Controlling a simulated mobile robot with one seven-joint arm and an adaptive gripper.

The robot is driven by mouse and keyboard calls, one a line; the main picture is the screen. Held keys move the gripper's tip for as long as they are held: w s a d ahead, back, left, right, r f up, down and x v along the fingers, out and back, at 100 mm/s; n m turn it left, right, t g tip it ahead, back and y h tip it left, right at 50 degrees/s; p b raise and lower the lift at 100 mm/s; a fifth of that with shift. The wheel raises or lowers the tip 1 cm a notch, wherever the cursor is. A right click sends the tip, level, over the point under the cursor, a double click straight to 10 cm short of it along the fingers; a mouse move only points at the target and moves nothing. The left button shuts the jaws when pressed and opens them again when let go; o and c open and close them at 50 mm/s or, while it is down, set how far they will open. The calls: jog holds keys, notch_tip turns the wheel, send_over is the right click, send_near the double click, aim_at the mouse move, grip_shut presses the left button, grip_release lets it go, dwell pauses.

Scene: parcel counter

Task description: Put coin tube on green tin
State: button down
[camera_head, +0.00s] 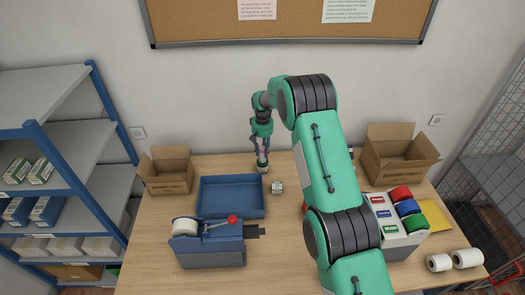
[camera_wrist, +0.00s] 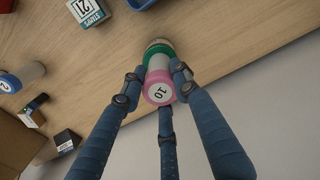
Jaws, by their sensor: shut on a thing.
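The coin tube (camera_wrist: 158,90) has a pink end marked "10" and a pale body. My gripper (camera_wrist: 159,82) is shut on it, with its blue-grey fingers around the tube. The green tin (camera_wrist: 157,50) shows just beyond the tube, with a green side and a pale rim, partly hidden by the tube. In the head view my gripper (camera_head: 262,157) points down at the back of the table, left of the arm, with the tube small between the fingers. The tube lines up with the tin; I cannot tell whether they touch.
A small stamps box (camera_head: 277,187) stands close by, right of the blue tray (camera_head: 231,196). A tape dispenser (camera_head: 210,243) is in front of the tray. Open cartons (camera_head: 167,172) stand at the back left and right. A blue-ended tube (camera_wrist: 27,74) lies or stands at left in the wrist view.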

dwell(0.3)
jog(key=c, duration=1.3)
grip_release()
notch_tip(320, 180, up, 12)
jog(key=b, duration=0.1)
jog(key=shift+r, duration=0.1)
